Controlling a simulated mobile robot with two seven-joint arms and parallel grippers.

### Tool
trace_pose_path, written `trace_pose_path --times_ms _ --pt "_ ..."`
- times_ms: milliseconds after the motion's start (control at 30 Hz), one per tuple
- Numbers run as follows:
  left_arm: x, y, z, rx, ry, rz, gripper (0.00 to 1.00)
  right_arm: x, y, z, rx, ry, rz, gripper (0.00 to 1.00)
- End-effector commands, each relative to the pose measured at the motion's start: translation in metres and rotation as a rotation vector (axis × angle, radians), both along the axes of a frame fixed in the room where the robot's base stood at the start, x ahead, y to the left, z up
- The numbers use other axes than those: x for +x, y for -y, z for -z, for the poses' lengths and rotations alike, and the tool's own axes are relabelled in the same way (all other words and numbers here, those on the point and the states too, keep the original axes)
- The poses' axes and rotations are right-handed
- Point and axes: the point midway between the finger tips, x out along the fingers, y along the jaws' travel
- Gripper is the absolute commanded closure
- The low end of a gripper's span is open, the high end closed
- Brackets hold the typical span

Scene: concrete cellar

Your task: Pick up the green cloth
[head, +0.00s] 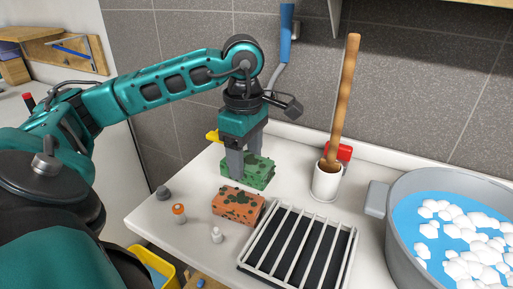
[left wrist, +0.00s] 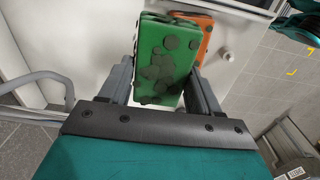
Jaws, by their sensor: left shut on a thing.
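The green cloth (head: 248,172) is a folded, block-like piece with dark spots, near the back of the white counter in the head view. My left gripper (head: 247,163) reaches down from above and is shut on it. In the left wrist view the green cloth (left wrist: 165,62) sits between the two fingers of my left gripper (left wrist: 162,85). I cannot tell whether its underside touches the counter. My right gripper is in neither view.
An orange spotted sponge (head: 238,205) lies just in front. A dish rack (head: 297,246), a white holder (head: 326,182) with a wooden-handled tool, and a grey basin (head: 398,235) of foamy water stand to the right.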

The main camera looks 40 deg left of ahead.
Motion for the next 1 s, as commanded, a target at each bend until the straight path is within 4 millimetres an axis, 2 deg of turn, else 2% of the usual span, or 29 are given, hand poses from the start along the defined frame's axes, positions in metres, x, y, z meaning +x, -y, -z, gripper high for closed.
trace_pose_path --times_ms 300,500,733,1000 --pt "-0.064 0.019 0.003 0.006 -0.003 0.002 0.67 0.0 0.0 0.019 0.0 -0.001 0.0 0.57" --pt "-0.093 0.029 0.002 0.005 -0.002 0.0 0.67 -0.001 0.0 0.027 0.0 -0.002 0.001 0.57" --pt "-0.11 0.035 0.001 0.001 0.001 0.001 0.67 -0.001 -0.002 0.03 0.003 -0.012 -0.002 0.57" --pt "-0.115 0.037 0.0 0.0 0.0 0.0 0.67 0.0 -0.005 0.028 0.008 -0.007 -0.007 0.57"
